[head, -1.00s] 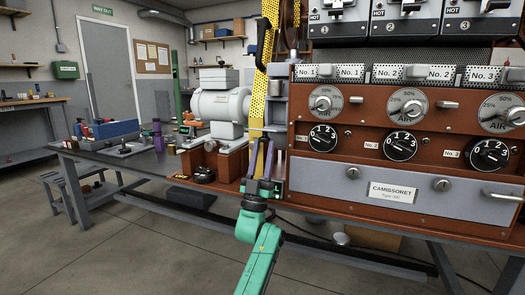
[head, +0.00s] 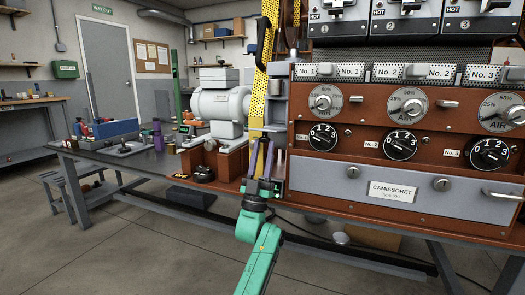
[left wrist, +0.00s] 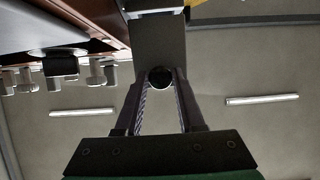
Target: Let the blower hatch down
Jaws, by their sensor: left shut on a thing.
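My left gripper (head: 263,163) stands upright at the left end of the brown roaster body (head: 296,165), just below the yellow perforated guard (head: 260,95). In the left wrist view, its fingers (left wrist: 160,85) are shut on a round black knob (left wrist: 160,74). A dark grey flat part (left wrist: 160,45) lies behind the knob. The grey blower housing (head: 220,104) stands left of the guard. I cannot tell for sure which part is the blower hatch. My right gripper is out of view.
A grey front panel (head: 325,178) with a handle (head: 500,196) runs across the roaster below several dials. A workbench (head: 125,160) with tools and bottles stands at the left. The floor in front (head: 130,255) is clear. A cable hangs under the roaster.

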